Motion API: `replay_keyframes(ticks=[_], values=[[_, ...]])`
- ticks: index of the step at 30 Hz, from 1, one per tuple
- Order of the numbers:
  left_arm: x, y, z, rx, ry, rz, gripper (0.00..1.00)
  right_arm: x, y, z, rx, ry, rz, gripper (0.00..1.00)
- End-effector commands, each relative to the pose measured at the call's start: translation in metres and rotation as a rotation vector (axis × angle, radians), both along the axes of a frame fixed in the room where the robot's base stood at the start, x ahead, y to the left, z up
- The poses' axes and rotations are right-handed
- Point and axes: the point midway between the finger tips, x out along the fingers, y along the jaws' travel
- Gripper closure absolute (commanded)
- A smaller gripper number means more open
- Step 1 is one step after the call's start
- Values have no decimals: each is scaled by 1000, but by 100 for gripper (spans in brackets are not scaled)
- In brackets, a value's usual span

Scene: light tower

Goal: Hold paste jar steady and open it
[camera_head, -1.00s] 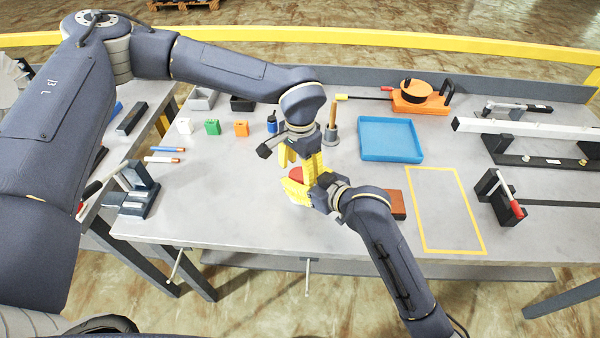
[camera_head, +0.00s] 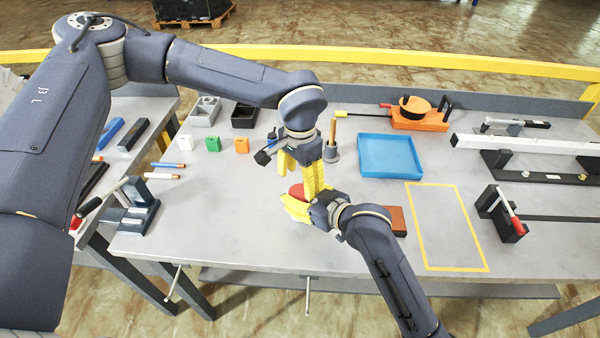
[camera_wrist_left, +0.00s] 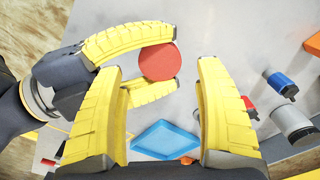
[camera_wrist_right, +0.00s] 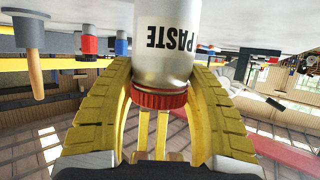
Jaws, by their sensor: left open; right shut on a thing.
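The paste jar is white with a red lid. In the right wrist view, seen upside down, its labelled body (camera_wrist_right: 165,45) and ribbed lid (camera_wrist_right: 158,99) lie between my right fingers. My right gripper (camera_wrist_right: 160,75) is shut on the jar. The lid (camera_wrist_left: 160,64) is seen from above in the left wrist view, with the right fingers on both sides. My left gripper (camera_head: 299,173) points down over the jar, open and empty. Its fingers frame the lid in the left wrist view, apart from it. In the head view the lid (camera_head: 296,190) is partly covered by fingers.
A blue tray (camera_head: 390,157) lies right of the grippers, with a yellow taped rectangle (camera_head: 447,268) in front. A brown block (camera_head: 396,221) is beside my right gripper. A grey cylinder with a wooden handle (camera_head: 331,150) and a small blue item stand close behind my left gripper.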

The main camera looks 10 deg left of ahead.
Motion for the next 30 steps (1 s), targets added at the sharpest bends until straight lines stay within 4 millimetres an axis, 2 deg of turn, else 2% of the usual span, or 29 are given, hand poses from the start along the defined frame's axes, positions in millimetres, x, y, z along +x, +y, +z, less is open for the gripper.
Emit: replay_keyframes(ticks=[3, 10, 25, 30], values=[[-1, 0, -16, 1, 3, 1, 29, 0, 0, 0, -1, 1, 0, 100], [0, 0, -37, 0, 1, 2, 29, 0, 0, 0, -1, 1, 0, 100], [0, 0, -45, 1, -1, 1, 27, 0, 0, 0, 0, 0, 0, 100], [0, 0, -45, 1, -1, 1, 47, 0, 0, 0, 0, 0, 0, 100]])
